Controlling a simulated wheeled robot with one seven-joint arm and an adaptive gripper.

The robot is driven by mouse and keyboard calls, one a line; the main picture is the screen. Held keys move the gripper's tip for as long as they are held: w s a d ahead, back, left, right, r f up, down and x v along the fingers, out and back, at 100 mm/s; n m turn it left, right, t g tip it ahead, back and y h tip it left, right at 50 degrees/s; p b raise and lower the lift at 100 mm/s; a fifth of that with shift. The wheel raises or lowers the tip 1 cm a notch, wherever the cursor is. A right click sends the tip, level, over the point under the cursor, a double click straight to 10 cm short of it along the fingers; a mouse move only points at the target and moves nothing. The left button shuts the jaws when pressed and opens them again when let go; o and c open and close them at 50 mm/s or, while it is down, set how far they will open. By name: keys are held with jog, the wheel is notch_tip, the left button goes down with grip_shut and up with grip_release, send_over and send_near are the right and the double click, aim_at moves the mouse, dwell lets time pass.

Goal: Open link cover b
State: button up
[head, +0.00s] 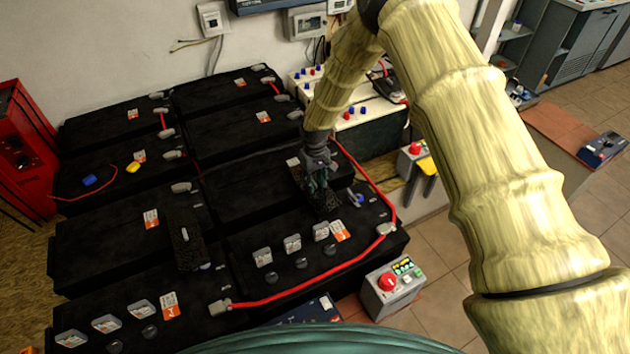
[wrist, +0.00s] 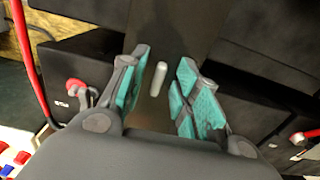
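Two dark speckled link covers lie across the batteries in the head view. One cover (head: 188,242) is at the left, and the other (head: 324,202) is at the right, under my gripper (head: 317,180). No letter is readable on either, so I cannot tell from markings which is b. In the wrist view my gripper (wrist: 158,90) is open, with teal pads either side of a short pale peg (wrist: 159,77). The peg stands on a dark flat surface, apparently the right cover. There are gaps between the peg and both pads. The cover looks closed, lying flat.
Black batteries (head: 245,176) fill the floor area in rows. A red cable (head: 292,291) runs along the front and right edge. A grey box with a red button (head: 390,285) stands at front right. A red cabinet (head: 20,150) is at far left.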

aim_at(315, 183)
notch_tip(315, 183, up, 12)
dwell(0.7)
dwell(0.4)
